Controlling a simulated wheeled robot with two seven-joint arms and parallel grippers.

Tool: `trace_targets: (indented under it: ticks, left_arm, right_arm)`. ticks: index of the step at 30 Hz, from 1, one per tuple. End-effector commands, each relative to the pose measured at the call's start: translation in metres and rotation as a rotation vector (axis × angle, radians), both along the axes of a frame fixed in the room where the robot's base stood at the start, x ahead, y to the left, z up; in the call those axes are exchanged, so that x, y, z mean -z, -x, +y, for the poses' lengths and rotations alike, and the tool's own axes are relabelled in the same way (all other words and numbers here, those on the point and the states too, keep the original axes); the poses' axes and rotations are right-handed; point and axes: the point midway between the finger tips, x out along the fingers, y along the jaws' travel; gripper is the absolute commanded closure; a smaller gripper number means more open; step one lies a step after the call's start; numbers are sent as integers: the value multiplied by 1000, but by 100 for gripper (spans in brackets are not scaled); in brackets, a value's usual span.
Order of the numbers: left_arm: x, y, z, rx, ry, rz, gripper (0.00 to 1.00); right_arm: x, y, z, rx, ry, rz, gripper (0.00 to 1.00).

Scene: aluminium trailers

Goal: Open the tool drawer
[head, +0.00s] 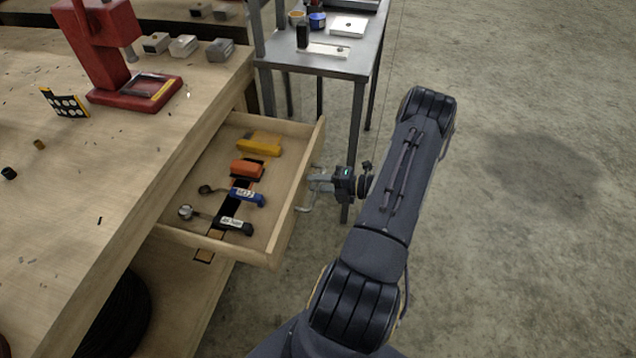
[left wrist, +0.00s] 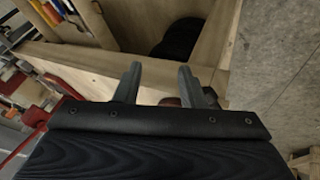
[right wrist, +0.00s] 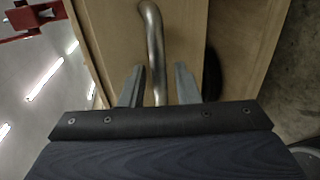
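The wooden tool drawer (head: 284,212) stands pulled out from the workbench in the head view, with its inside showing. Its curved metal handle (head: 304,208) is on the front panel, and it also shows in the right wrist view (right wrist: 153,40). My right gripper (head: 314,182) is at the handle. In the right wrist view its fingers (right wrist: 160,85) stand apart, one on each side of the handle bar, with a gap showing on both sides. My left gripper (left wrist: 157,85) is open and empty in the left wrist view; the head view does not show it.
A red press (head: 105,50) and small metal blocks stand on the workbench (head: 60,200). A metal table (head: 345,60) stands behind the drawer. Bare concrete floor (head: 520,250) lies to the right.

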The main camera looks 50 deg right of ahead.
Motion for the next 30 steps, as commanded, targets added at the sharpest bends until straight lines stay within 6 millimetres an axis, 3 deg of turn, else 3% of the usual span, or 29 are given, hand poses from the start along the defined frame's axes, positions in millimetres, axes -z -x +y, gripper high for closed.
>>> trace_targets:
  ticks: [10, 21, 30]
  left_arm:
    - [1, 0, 0, 0, 0, 0, 64]
    - [6, 0, 0, 0, 0, 0, 64]
    - [7, 0, 0, 0, 0, 0, 64]
  right_arm:
    - [-1, 5, -2, 2, 1, 1, 70]
    - [-12, 57, -24, 3, 1, 2, 70]
    - [-16, 71, -30, 0, 0, 0, 70]
